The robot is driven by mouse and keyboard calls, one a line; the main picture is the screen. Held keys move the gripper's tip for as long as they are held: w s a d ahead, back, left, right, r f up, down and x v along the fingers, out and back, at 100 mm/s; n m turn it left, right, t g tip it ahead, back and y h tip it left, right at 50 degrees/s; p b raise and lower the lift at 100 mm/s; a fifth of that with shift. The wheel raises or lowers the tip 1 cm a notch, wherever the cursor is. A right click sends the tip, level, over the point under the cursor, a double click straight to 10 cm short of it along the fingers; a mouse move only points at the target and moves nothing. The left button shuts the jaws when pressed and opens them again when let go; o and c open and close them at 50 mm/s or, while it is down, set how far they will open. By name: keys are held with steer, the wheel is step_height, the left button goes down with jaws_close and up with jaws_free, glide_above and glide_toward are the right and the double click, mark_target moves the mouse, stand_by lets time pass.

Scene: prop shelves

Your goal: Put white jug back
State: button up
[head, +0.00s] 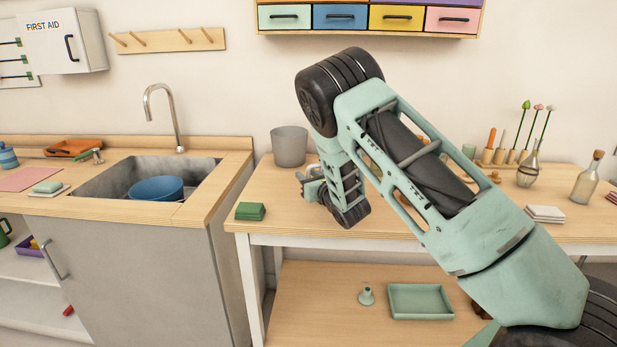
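I cannot make out a clearly white jug in the head view. A plain grey, open-topped pot (290,147) stands upright at the back left of the wooden table (277,232); no handle or spout shows on it. My gripper (309,185) is low over the table's left part, just in front of and to the right of the pot. Its fingers are small and partly hidden by my wrist, so I cannot tell whether they are open, shut or holding anything. My arm hides the middle of the table.
A green block (250,211) lies at the table's front left corner. A sink with a blue bowl (157,189) is left. The lower shelf holds a green tray (420,301).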

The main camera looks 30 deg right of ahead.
steer(key=shift+r, duration=0.1)
steer(key=s+b, duration=0.2)
steer(key=s, duration=1)
steer(key=shift+w+a+m+g, duration=0.1)
steer(key=shift+a+m+g, duration=0.3)
steer(key=shift+m, duration=0.5)
steer(key=s+a+f+m+g+y, duration=0.1)
steer(key=s+a+m+g, duration=0.5)
steer(key=a+m, duration=0.4)
steer(key=s+a+f+m+g+y, duration=0.1)
steer(key=s+a+m+g, duration=0.3)
steer(key=s+a+m, duration=0.65)
steer(key=s+a+r+m+g, duration=0.1)
steer(key=s+m+g, duration=0.1)
steer(key=s, duration=0.4)
steer(key=s+a+r+m+g+h, duration=0.1)
steer(key=s+a+r+m+g, duration=0.1)
steer(key=s, duration=0.5)
steer(key=s+a+r+m+g, duration=0.1)
steer(key=s+a+m+g, duration=0.1)
steer(key=s, duration=0.4)
steer(key=shift+s+a+r+g, duration=0.25)
steer(key=shift+s+r+g, duration=0.15)
steer(key=shift+g, duration=0.2)
